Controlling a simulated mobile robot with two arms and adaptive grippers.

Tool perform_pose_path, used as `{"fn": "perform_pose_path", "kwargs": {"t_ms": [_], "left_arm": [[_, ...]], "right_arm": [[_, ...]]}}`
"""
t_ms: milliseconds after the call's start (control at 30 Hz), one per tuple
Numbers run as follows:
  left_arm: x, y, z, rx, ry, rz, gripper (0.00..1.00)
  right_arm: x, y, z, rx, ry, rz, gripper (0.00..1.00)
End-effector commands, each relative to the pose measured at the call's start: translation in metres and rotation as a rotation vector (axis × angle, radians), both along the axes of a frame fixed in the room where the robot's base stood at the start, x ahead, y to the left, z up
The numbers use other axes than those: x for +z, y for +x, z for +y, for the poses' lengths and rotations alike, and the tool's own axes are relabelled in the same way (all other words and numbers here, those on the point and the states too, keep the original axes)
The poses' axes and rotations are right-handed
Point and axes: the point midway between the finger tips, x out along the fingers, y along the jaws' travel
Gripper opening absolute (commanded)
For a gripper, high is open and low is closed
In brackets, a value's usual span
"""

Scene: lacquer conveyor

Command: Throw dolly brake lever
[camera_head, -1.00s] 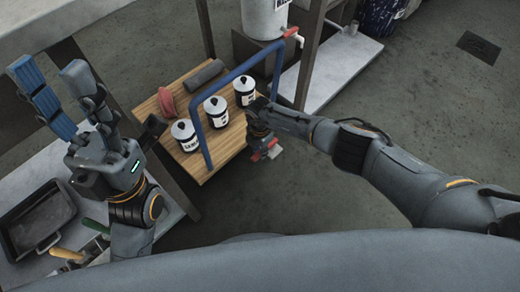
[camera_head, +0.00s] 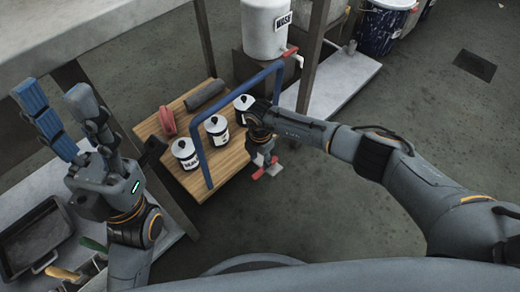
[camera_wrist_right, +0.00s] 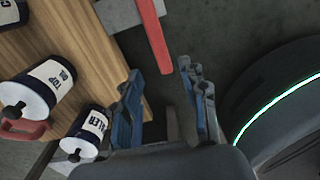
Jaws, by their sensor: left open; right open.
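The dolly has a wooden deck (camera_head: 208,172) and a blue push handle (camera_head: 198,155). Its red brake lever (camera_head: 256,174) is beside the deck's right edge, partly hidden under my right gripper (camera_head: 264,150). In the right wrist view the lever is a long red bar (camera_wrist_right: 152,35) running down from the top. Its lower end is around the gap between the tips of my open right gripper (camera_wrist_right: 160,76), with no visible grip on it. My left gripper (camera_head: 58,100) is open, empty and raised at the left, away from the dolly.
Several labelled cans, such as one white can (camera_head: 186,153), stand on the deck near a red item (camera_head: 168,122) and a dark roll (camera_head: 206,95). A white tank (camera_head: 267,30) stands behind. A workbench with a black tray (camera_head: 35,238) lies left.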

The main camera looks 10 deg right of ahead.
Motion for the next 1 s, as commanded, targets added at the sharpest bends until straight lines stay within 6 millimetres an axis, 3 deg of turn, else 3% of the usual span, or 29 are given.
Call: {"fn": "perform_pose_path", "kwargs": {"t_ms": [133, 333, 1000], "left_arm": [[0.000, 0.000, 0.000, 0.000, 0.000, 0.000, 0.45], [0.000, 0.000, 0.000, 0.000, 0.000, 0.000, 0.45], [0.000, 0.000, 0.000, 0.000, 0.000, 0.000, 0.45]], "right_arm": [[0.030, 0.001, 0.000, 0.001, 0.001, -0.003, 0.43], [0.052, 0.001, 0.000, -0.001, 0.000, -0.001, 0.43], [0.056, 0.000, 0.000, -0.001, 0.000, 0.000, 0.43]]}}
